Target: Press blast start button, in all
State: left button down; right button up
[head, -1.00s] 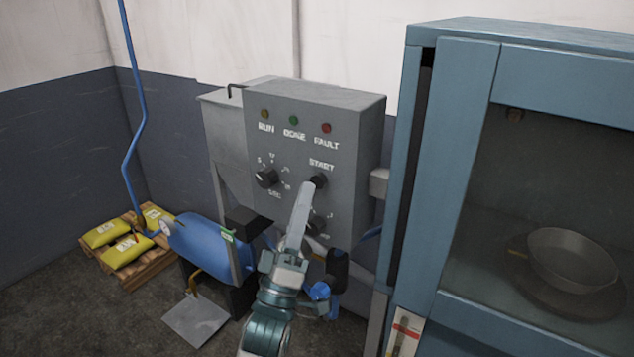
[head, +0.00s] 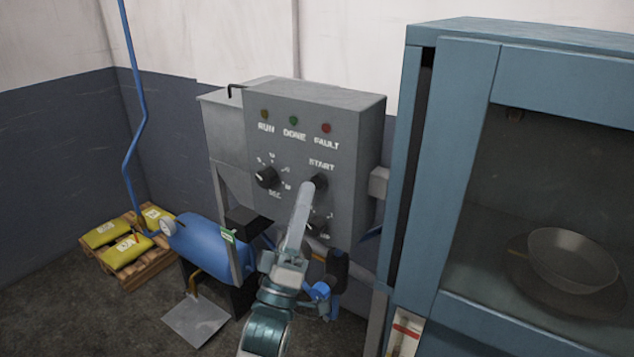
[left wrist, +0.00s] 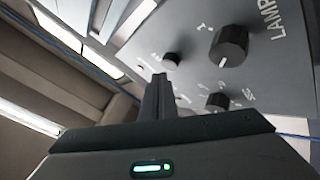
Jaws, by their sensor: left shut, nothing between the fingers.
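The black START button (head: 320,182) is on the front of a grey control box (head: 350,160), below the label START. My left gripper (head: 308,187) is shut and empty, its fingertips in front of the button and covering its left part. In the left wrist view the shut fingers (left wrist: 159,82) point toward a small black button (left wrist: 171,59). I cannot tell whether the tips touch it. A SEC dial (head: 266,177) is left of the button. A lower dial (head: 318,224) is partly hidden by my gripper; a dial by LAMP (left wrist: 230,44) shows in the wrist view.
A blue cabinet (head: 465,90) with a window stands close on the right, with a pan (head: 572,258) behind the window. A blue tank (head: 208,245) is at the lower left. Yellow bags (head: 125,252) lie on a wooden pallet (head: 150,268) against the wall.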

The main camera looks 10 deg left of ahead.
pick_arm(q)
jog(key=shift+w+d, duration=0.1)
jog(key=shift+w, duration=0.05)
jog(key=shift+w, duration=0.25)
jog(key=shift+w+d, duration=0.1)
dwell(0.8)
